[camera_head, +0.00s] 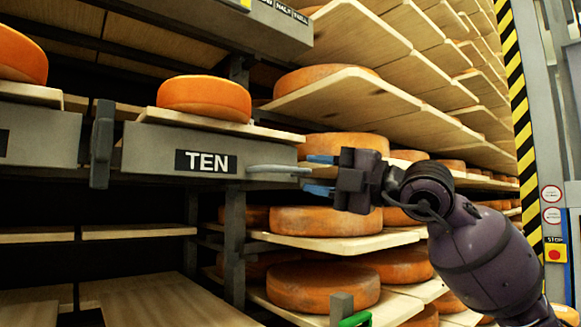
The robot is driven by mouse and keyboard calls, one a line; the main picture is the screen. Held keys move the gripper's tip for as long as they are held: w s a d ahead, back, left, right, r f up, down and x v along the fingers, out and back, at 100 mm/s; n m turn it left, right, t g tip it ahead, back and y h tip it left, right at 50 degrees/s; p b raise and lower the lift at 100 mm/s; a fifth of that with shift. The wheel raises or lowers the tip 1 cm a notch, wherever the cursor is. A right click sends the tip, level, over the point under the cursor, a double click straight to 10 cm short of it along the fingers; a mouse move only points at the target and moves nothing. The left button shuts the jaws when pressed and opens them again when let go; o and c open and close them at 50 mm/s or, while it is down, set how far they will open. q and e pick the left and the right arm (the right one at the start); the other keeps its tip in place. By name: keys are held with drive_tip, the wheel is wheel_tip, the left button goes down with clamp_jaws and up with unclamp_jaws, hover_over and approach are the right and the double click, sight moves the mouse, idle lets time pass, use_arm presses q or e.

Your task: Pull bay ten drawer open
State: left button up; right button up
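The bay ten drawer (150,150) is a grey front with a black TEN label (206,162) and a pale bar handle (280,169) at its right end. My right gripper (320,173) comes in from the right at the handle's right end. Its blue fingertips are apart, one above and one below the handle, with gaps visible, so it looks open around the handle. An orange cheese wheel (205,97) sits on the board above the drawer front. A green-tipped grey part (355,319) at the bottom edge may be my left gripper; it is mostly cut off.
A neighbouring grey drawer (40,135) is at the left with a dark upright latch-like part (102,143) beside it. Racks of wooden boards with cheese wheels (325,221) fill the right and below. A striped post (520,120) and red stop button (555,255) stand at far right.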

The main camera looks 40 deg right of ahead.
sight(294, 171)
drive_tip(key=p+x, duration=0.1)
drive_tip(key=x, duration=0.3)
drive_tip(key=shift+s+r, duration=0.1)
drive_tip(key=shift+r, duration=0.05)
drive_tip(key=shift+w+a, duration=0.35)
drive_tip(key=shift+w, duration=0.3)
use_arm(q)
drive_tip(key=shift+w+r, duration=0.2)
drive_tip(key=shift+r, duration=0.35)
drive_tip(key=shift+w+r, duration=0.2)
drive_tip(key=shift+r, duration=0.35)
drive_tip(key=shift+s+f, duration=0.2)
drive_tip(key=shift+s, duration=0.05)
use_arm(e)
clamp_jaws()
